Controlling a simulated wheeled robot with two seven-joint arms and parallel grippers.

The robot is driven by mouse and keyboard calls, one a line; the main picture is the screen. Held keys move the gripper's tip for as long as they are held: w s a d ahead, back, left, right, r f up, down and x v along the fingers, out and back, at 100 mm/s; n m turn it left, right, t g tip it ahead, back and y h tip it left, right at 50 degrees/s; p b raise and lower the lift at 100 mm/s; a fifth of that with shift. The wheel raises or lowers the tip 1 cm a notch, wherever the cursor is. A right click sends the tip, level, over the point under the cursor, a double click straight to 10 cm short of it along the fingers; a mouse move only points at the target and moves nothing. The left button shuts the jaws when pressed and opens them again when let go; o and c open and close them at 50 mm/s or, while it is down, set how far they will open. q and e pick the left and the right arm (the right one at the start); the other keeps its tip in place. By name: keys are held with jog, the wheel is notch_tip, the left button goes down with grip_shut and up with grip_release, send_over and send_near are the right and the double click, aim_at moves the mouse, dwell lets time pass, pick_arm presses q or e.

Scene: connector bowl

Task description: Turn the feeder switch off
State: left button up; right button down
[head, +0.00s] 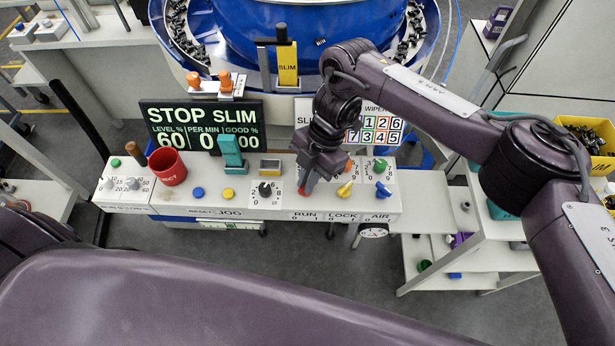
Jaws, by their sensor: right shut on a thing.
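A light grey control panel (230,206) stretches across the middle of the head view. A red switch (302,191) sits above its RUN label, with 0 and 1 marked below. My right gripper (306,184) points down at this switch and is shut on it, hiding most of it. Which way the switch points is hard to tell. A dark display (200,114) behind the panel reads STOP SLIM, with 60 for level and 0 per minute. My left gripper is not in view.
A yellow LOCK switch (345,190) and a blue AIR switch (383,190) sit just right of my gripper. A black dial (265,189) is close on its left. A red cup (167,166) stands at the panel's left. The blue bowl feeder (290,28) is behind.

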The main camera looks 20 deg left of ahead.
jog(key=c, duration=1.5)
grip_release()
jog(key=shift+r, duration=0.1)
jog(key=v, duration=0.7)
jog(key=shift+w+r+b, duration=0.15)
jog(key=shift+r+b, duration=0.1)
jog(key=shift+b, duration=0.05)
